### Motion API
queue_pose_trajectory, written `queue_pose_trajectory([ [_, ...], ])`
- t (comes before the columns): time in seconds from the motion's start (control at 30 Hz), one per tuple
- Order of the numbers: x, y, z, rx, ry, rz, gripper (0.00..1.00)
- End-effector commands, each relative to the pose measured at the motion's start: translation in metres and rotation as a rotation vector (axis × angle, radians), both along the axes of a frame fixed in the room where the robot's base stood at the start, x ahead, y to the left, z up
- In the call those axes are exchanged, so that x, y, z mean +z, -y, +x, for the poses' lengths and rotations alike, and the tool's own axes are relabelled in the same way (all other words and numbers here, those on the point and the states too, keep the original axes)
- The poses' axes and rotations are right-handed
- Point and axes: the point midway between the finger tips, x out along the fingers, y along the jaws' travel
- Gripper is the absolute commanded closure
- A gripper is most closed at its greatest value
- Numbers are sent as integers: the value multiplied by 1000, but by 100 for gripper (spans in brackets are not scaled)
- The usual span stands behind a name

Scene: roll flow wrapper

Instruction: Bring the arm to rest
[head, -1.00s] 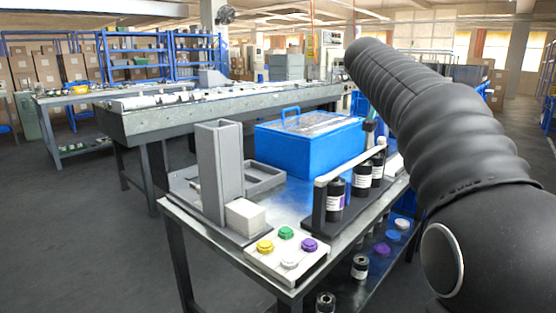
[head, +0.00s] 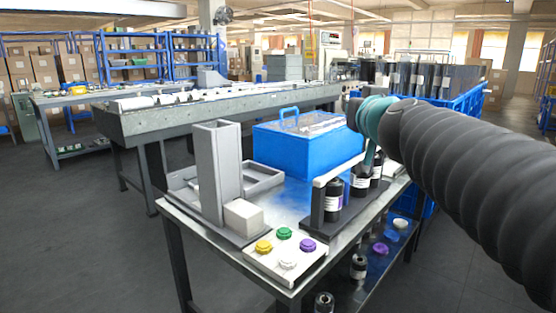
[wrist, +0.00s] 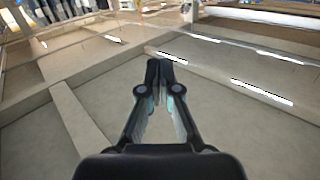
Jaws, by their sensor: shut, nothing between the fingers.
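My arm (head: 465,165) reaches in from the right edge of the head view, in a dark ribbed cover. Its teal and black wrist end is beside the blue box, above the bottle rack; the fingers cannot be made out there. In the wrist view my gripper (wrist: 165,68) is shut and empty, its two black fingers meeting at the tips. Behind it that view is filled mostly by beams and long bright lights, which look like the ceiling.
A metal table (head: 178,207) carries a grey upright holder (head: 218,175), a white block (head: 243,216), a button panel (head: 268,262), a blue box (head: 290,150) and a rack of dark bottles (head: 333,200). A conveyor (head: 220,118) stands behind. Blue crates (head: 468,108) stand at right. Left floor is clear.

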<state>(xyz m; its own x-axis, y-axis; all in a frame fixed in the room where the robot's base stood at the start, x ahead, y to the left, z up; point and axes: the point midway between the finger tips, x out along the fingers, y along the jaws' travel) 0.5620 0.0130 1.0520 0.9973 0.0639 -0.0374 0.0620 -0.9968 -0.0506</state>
Motion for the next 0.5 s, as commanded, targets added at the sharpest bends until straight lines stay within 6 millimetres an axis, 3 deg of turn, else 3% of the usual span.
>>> queue_pose_trajectory([
  [0.1,-61,-25,-43,117,-162,-9,100],
  [0.2,-115,-36,-79,170,-320,-17,100],
  [0.37,-199,-34,-142,179,-584,-31,100],
  [0.5,-263,-19,-197,121,-796,-49,100],
])
